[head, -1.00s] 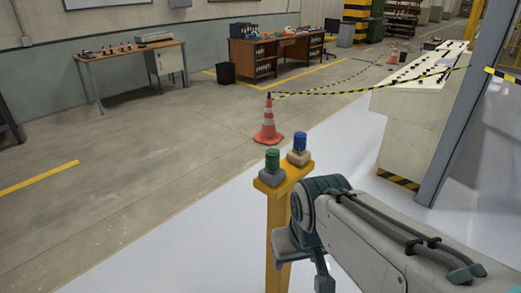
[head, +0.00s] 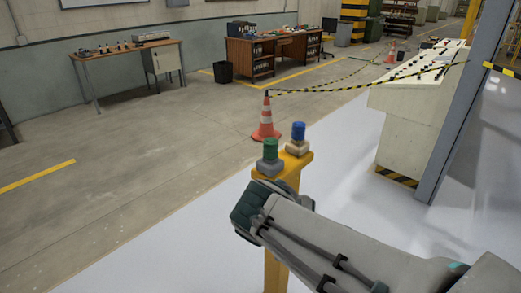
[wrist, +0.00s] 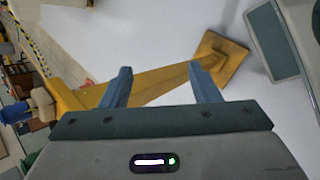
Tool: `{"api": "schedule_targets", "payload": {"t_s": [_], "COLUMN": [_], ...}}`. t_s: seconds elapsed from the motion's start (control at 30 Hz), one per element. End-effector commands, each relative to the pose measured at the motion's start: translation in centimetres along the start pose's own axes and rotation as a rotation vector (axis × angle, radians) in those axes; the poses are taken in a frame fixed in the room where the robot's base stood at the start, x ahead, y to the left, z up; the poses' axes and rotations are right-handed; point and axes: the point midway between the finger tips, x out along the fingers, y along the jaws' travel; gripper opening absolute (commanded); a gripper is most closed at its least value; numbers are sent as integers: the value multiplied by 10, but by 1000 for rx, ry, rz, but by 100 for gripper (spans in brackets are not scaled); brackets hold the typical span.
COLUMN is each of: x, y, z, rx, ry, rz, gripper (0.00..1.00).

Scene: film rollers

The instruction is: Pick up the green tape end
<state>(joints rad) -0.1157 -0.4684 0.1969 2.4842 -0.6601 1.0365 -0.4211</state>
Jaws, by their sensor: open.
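The green tape end (head: 270,150) is a short green cylinder on a grey base, upright on top of a yellow stand (head: 284,182). A blue cylinder (head: 298,131) on a tan base stands just behind it. In the wrist view my gripper (wrist: 162,85) is open with nothing between its fingers. It lies off to the side of the stand top, with the yellow post passing behind the fingers.
An orange traffic cone (head: 265,122) stands behind the stand, with striped tape running from it to the right. A pale control console (head: 412,125) and a grey pillar (head: 448,135) are at right. The white floor around the stand is mostly clear.

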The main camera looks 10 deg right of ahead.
Motion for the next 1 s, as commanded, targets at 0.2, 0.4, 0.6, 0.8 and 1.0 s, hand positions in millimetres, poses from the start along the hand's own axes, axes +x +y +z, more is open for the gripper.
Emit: {"api": "schedule_targets", "payload": {"t_s": [0.2, 0.4, 0.6, 0.8, 1.0], "x": [-20, -66, -102, -101, -78], "y": [39, 67, 75, 90, 124], "z": [-25, -63, -88, -93, -95], "rx": [-581, -985, -1171, -1201, -1199], "ry": [-191, -401, -543, -576, -574], "rz": [356, 672, 853, 884, 880], "gripper": [56, 56, 56, 56, 56]}}
